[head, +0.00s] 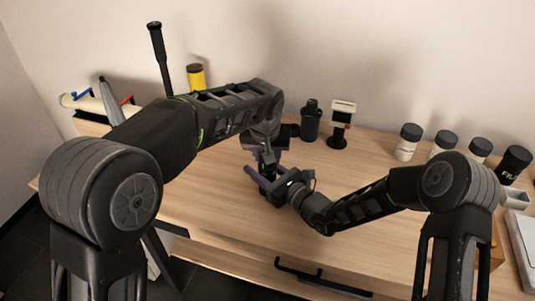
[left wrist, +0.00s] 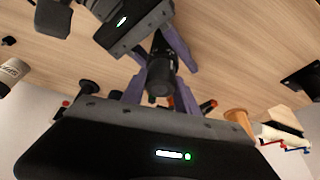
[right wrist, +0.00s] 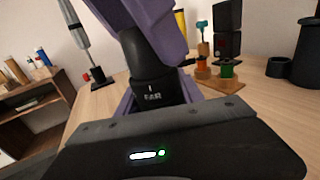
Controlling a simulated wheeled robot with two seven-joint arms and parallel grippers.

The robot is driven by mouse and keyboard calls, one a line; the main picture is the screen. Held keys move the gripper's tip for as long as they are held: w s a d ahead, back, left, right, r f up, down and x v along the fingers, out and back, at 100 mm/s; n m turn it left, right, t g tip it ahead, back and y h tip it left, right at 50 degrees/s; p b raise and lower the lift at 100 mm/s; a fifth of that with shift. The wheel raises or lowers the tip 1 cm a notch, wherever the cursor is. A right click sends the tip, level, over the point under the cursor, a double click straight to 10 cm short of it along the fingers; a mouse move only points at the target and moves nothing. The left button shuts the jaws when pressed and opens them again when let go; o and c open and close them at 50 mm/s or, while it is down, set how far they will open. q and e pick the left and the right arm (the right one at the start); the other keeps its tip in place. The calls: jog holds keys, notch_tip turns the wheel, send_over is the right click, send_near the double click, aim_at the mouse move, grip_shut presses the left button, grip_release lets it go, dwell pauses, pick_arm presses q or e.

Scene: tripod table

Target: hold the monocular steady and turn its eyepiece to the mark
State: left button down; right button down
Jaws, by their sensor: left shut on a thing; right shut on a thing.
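The monocular (left wrist: 160,72) is a black cylinder held between my two grippers above the table; in the head view the grippers mostly hide it. In the left wrist view my left gripper (left wrist: 158,88) has its purple fingers shut on one end, the body. My right gripper (right wrist: 156,92) is shut around the other end, the eyepiece (right wrist: 153,93). The eyepiece shows a small white line and the word FAR in the right wrist view. The fingers of the left gripper cross the top of that view. In the head view the right gripper (head: 268,182) is just below the left one.
Behind stand a dark bottle (head: 311,122) and a small white-headed device (head: 341,120). Several black-capped jars, one being a white jar (head: 407,143), line the right back. A yellow canister (head: 196,77) and a cream tube (head: 84,102) are at left. The table (head: 235,215) front is clear.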

pick_arm(q)
jog(key=shift+n+y, duration=0.4)
jog(key=shift+n, duration=0.8)
jog(key=c, duration=0.9)
grip_release()
jog(key=v, duration=1.2)
pick_arm(e)
jog(key=c, duration=0.7)
grip_release()
